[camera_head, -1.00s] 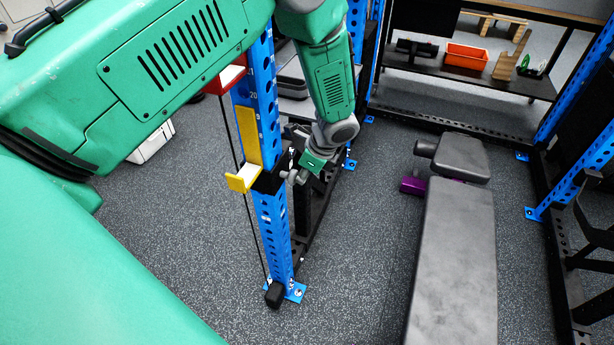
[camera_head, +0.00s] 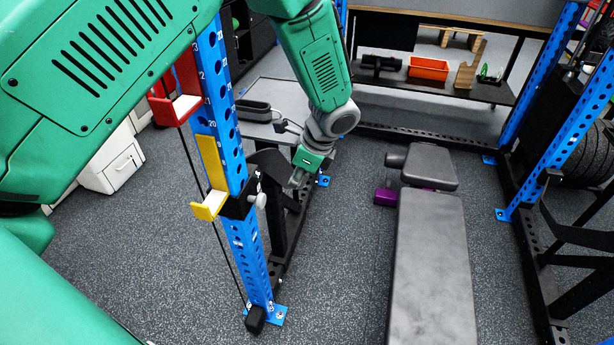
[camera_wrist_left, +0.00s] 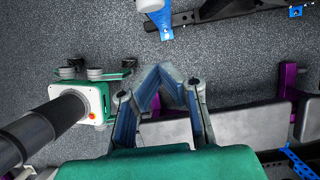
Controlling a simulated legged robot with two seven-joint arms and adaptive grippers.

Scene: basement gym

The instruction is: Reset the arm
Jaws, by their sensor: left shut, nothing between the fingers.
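My left arm comes in from the left in the head view and bends down over the rack. My left gripper (camera_head: 298,180) hangs just right of the blue upright with the yellow hook, partly hidden there and small. In the left wrist view, the left gripper (camera_wrist_left: 168,72) has its fingers meeting at the tips, with nothing between them. My right gripper shows in neither view.
The blue rack upright (camera_head: 236,170) carries a yellow hook (camera_head: 209,204) and a red hook (camera_head: 182,105). A grey bench (camera_head: 432,265) stands to the right. Behind are a shelf with an orange bin (camera_head: 428,68) and a white cabinet (camera_head: 112,163). Bare floor (camera_head: 335,270) lies between upright and bench.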

